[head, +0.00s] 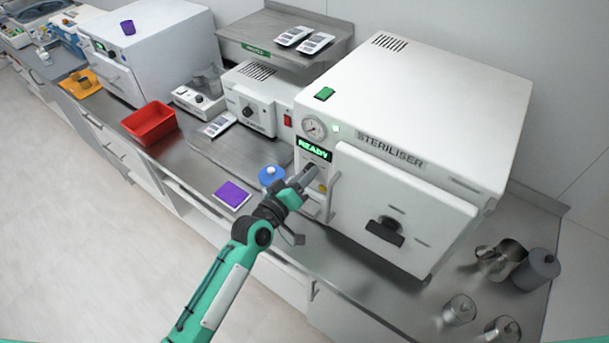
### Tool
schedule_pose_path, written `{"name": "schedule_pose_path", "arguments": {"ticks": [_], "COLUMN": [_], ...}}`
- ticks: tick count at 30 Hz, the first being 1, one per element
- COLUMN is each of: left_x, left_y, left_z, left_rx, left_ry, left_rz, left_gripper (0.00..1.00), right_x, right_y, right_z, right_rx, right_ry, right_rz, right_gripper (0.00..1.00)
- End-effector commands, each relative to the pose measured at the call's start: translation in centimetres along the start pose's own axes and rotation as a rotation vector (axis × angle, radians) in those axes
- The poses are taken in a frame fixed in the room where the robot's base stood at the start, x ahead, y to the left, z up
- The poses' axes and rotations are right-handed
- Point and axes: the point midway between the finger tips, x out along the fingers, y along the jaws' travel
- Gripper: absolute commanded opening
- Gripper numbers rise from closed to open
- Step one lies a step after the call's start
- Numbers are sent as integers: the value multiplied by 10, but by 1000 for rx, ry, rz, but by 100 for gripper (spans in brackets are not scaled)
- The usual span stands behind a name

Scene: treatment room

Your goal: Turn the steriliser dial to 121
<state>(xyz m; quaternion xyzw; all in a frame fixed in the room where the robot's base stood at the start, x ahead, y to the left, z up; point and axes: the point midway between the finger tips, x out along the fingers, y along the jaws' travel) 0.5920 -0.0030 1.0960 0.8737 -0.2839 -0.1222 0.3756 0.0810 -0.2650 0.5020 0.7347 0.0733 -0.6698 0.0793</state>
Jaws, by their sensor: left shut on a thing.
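My left gripper (308,177) is at the front panel just under the display, shut on the steriliser dial. The gripper covers the dial, so I cannot read its setting. My right gripper is not in view.
A blue round item (271,174) and a purple pad (232,194) lie left of my gripper. A red bin (149,122) stands further left. Metal jugs and jars (502,258) stand at the counter's right end. A vertical handle (333,192) is close to my gripper's right.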

Motion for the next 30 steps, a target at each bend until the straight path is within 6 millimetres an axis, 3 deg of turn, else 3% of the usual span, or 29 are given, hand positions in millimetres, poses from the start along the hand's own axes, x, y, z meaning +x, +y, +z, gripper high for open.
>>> {"name": "schedule_pose_path", "arguments": {"ticks": [21,22,24,25,30], "left_x": [0,0,0,0,0], "left_y": [0,0,0,0,0], "left_z": [0,0,0,0,0], "left_rx": [-77,-77,-77,-77,-76], "left_ry": [1,1,1,1,1], "left_rz": [0,0,0,0,0], "left_gripper": [9,35,49,53,53], "right_x": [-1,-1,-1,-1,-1], "right_y": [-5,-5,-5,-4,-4], "right_z": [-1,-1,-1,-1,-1], "right_rx": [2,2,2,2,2], "right_ry": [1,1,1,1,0], "right_rz": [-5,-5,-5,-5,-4], "right_gripper": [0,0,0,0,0]}}
